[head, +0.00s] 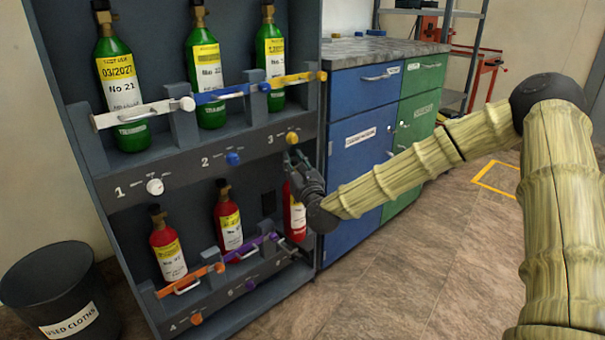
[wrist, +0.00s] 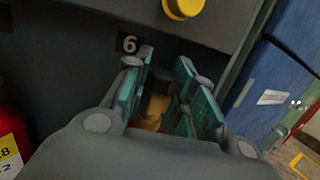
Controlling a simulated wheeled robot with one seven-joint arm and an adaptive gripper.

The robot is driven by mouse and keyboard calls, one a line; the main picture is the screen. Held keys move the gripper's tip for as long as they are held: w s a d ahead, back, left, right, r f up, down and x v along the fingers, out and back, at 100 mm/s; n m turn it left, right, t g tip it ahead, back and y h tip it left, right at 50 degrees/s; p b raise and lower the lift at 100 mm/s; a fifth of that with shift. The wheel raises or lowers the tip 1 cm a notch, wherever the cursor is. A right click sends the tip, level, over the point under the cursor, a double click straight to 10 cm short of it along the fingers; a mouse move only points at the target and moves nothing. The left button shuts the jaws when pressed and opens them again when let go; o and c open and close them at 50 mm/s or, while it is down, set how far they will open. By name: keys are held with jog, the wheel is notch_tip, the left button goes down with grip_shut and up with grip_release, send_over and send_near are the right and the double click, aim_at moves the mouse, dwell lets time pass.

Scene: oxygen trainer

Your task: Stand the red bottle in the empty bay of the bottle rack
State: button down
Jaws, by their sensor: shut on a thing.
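The red bottle (head: 296,218) is upright at the right end of the rack's lower row, partly hidden by my gripper (head: 302,178). My gripper reaches in from the right and is shut on the bottle's top. In the wrist view, the teal finger pads of my gripper (wrist: 166,72) lie either side of the bottle's dark and brass neck (wrist: 155,108). The bottle rack (head: 140,185) is dark grey with two rows. I cannot tell whether the bottle's base touches the rack floor.
Two red bottles (head: 168,250) stand in the lower row behind orange (head: 190,280) and purple (head: 250,249) bars. Three green bottles (head: 117,75) fill the upper row. A yellow knob (wrist: 184,6) sits above the bay. Blue cabinet (head: 355,150) is close right; bin (head: 55,290) at left.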

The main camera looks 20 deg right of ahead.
aim_at(286, 186)
jog(key=shift+w+a+f+b, duration=0.55)
jog(key=shift+w+b, duration=0.3)
jog(key=shift+w, duration=0.6)
jog(key=shift+w+a+f+b, duration=0.5)
jog(key=shift+w+b, duration=0.4)
jog(key=shift+w, duration=0.55)
jog(key=shift+w+a+f+b, duration=0.55)
jog(key=shift+w+b, duration=0.3)
jog(key=shift+w, duration=0.6)
jog(key=c, duration=1.2)
grip_release()
jog(key=shift+f, duration=0.2)
jog(key=shift+s+r, duration=0.1)
jog(key=shift+s, duration=0.1)
jog(key=s+p, duration=0.1)
jog(key=s, duration=0.3)
jog(key=s+f+p, duration=0.1)
jog(key=s, duration=0.2)
jog(key=s+p, duration=0.2)
jog(key=s, duration=0.2)
jog(key=shift+s+a+f, duration=0.2)
jog(key=shift+s+f, duration=0.1)
jog(key=shift+f, duration=0.1)
